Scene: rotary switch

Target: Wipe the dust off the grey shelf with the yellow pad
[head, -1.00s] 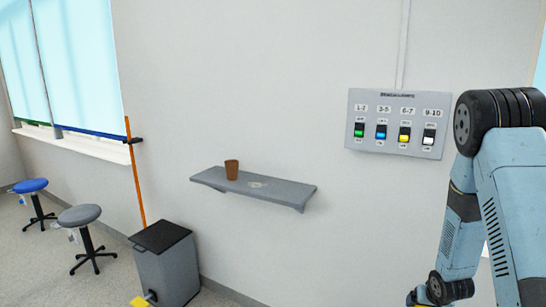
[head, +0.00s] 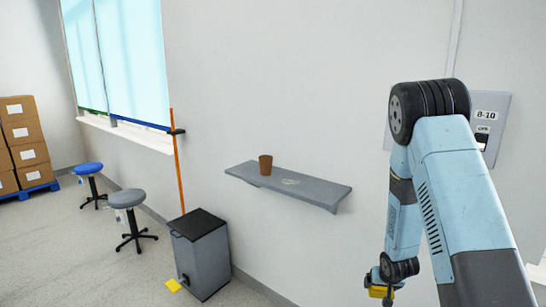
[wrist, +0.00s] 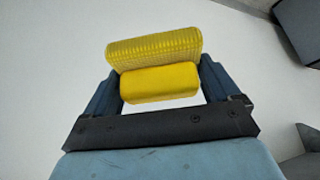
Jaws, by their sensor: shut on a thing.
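The grey shelf (head: 325,193) is fixed to the wall in the middle of the head view. A pale dust patch (head: 290,181) lies on its top near the middle. My gripper (wrist: 158,88) is shut on the yellow pad (wrist: 153,45), which has a ridged face and a smooth handle-like block between the fingers. In the head view the pad (head: 377,291) shows low at the right, below and to the right of the shelf, apart from it. My arm partly hides the gripper there.
A brown cup (head: 265,165) stands on the shelf, left of the dust. A grey bin (head: 203,260) stands on the floor below left, with a yellow piece (head: 172,285) beside it. A switch panel (head: 492,120) is partly behind my arm. Two stools and boxes are far left.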

